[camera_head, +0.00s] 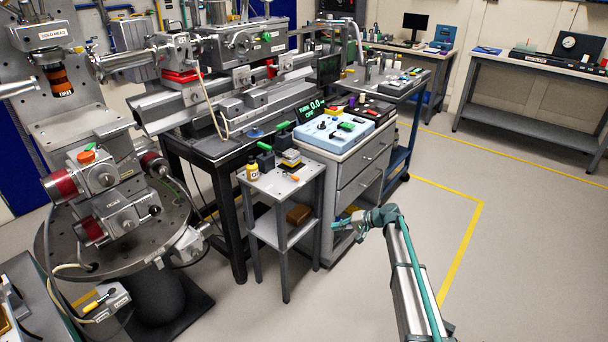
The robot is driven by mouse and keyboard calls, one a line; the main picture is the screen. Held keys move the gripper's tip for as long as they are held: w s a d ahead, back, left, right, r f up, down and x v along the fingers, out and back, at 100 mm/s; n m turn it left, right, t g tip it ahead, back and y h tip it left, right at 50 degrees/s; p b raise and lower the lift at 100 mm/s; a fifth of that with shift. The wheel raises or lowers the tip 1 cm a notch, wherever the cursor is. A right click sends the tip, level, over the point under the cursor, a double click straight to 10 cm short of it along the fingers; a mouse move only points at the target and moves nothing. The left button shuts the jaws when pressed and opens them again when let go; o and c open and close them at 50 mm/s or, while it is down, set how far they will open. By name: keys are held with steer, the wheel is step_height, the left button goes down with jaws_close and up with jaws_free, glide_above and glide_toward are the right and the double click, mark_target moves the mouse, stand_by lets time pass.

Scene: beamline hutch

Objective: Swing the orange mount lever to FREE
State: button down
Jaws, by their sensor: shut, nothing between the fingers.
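An orange knob-like part (86,157) sits on top of the grey goniometer stage at the left, beside a small green part. I cannot tell whether it is the mount lever, and no FREE mark can be read. My gripper (340,223) is at the lower middle, in front of the grey drawer cabinet and right of the small side table. It is small in the picture; its fingers are shut and empty. It is far to the right of the goniometer and apart from it.
A small grey side table (262,187) holds a yellow bottle (252,169) and an orange-handled item (291,177). The cabinet (361,184) carries a blue control box (334,138). A round plate (110,262) surrounds the goniometer base. The floor at the right is clear.

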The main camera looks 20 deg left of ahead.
mark_target(304, 180)
steer(key=w+a+r+y, duration=0.2)
steer(key=w+a+r, duration=0.1)
steer(key=w+r, duration=0.3)
steer(key=w+a+r+t+y, duration=0.1)
steer(key=w+a+r+y, duration=0.1)
steer(key=w+r, duration=0.4)
step_height(304, 180, up, 3)
steer(key=shift+a+r+t+y, duration=0.1)
steer(key=shift+a+t+y, duration=0.25)
steer(key=shift+y, duration=0.35)
steer(key=shift+a, duration=0.1)
steer(key=a, duration=0.3)
steer(key=a+p, duration=0.1)
steer(key=a, duration=0.2)
steer(key=w+a, duration=0.1)
steer(key=a, duration=0.2)
steer(key=shift+a+f, duration=0.3)
steer(key=shift+s+a+f+p, duration=0.15)
steer(key=shift+s+a+p, duration=0.1)
steer(key=shift+s, duration=0.35)
steer(key=shift+s+a+f+p, duration=0.1)
steer(key=shift+s+a+p, duration=0.1)
steer(key=shift+s, duration=0.35)
steer(key=shift+s+a+f, duration=0.1)
steer(key=shift+s+a, duration=0.05)
steer(key=shift+s, duration=0.25)
steer(key=shift+s+a+f, duration=0.1)
steer(key=shift+s+a, duration=0.05)
steer(key=shift+s, duration=0.25)
steer(key=shift+d, duration=0.1)
